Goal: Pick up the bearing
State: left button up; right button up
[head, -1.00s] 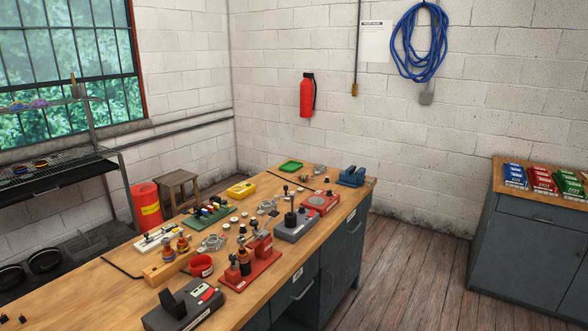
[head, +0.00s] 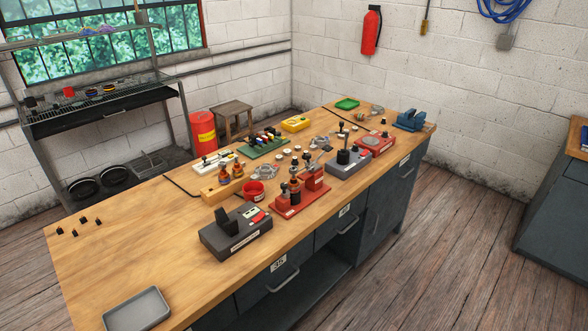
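Several small pale round parts (head: 285,152) lie on the wooden workbench (head: 130,235), around its middle and toward the far end. One or more may be bearings, but they are too small here to tell. A silver metal alternator housing part (head: 265,171) lies near them. Neither of my grippers is in view.
A grey device (head: 235,232), a red press stand (head: 300,198), a grey machine (head: 348,162) and a red machine (head: 375,145) line the bench's right edge. A blue vise (head: 411,120) stands at the far corner. A grey tray (head: 136,310) lies at the near end. The bench's near left is mostly clear.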

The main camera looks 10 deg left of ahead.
aim_at(293, 169)
jog(key=i+l+u, duration=0.15)
jog(key=u, duration=0.25)
jog(key=i+l+u, duration=0.15)
jog(key=u, duration=0.3)
jog(key=i+l+u, duration=0.1)
jog(key=l, duration=0.3)
jog(key=i+l+u, duration=0.15)
jog(key=l, duration=0.25)
jog(key=i+l+u, duration=0.1)
jog(key=l, duration=0.3)
jog(key=i+l+u, duration=0.1)
jog(key=i+l, duration=0.15)
jog(key=l, duration=0.2)
jog(key=i+l+u, duration=0.1)
jog(key=l, duration=0.35)
